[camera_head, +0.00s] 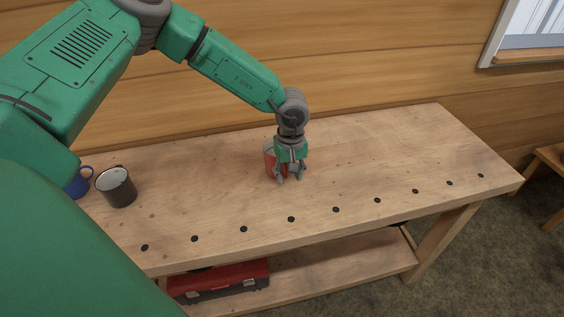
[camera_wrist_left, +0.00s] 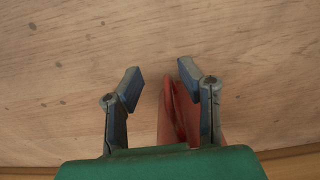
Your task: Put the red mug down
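The red mug (camera_head: 269,161) is at the middle of the wooden workbench, partly hidden behind my left gripper (camera_head: 290,178). It appears to stand on the bench top, but its base is mostly covered. In the left wrist view, the fingers of my left gripper (camera_wrist_left: 158,82) are apart, with bare wood showing between their tips. Red parts of the mug (camera_wrist_left: 166,122) show between the fingers, close to the right finger, and also on that finger's outer side. I cannot tell whether the finger touches the mug. My right gripper is not in view.
The workbench (camera_head: 390,150) has a row of dark holes along its front and wide bare wood to the right. A red toolbox (camera_head: 225,281) lies on the lower shelf.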

